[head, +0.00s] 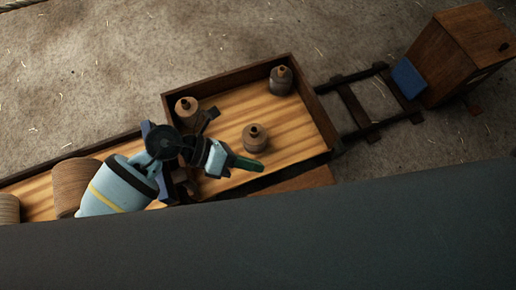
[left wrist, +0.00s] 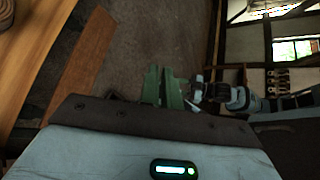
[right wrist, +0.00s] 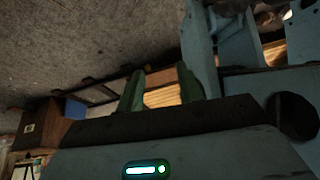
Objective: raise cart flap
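The wooden cart (head: 225,82) is a shallow tray on the floor side of the head view. A reddish-brown board (head: 305,180), which looks like its flap, sits low outside the cart's near edge, partly hidden by the dark surface in front. A similar board shows at left in the left wrist view (left wrist: 85,65), apart from the fingers. My left gripper (head: 246,165) is over the cart near that edge; its green fingers (left wrist: 162,88) are close together with nothing seen between them. My right gripper (right wrist: 160,88) is open and empty, outside the head view.
Several bobbin-like weights (head: 254,138) stand in the cart. Rope spools (head: 75,183) lie at left. Dark rails (head: 355,105) lead to a wooden box (head: 462,55) with a blue pad (head: 408,77). A dark surface (head: 300,245) fills the front. The floor behind is clear.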

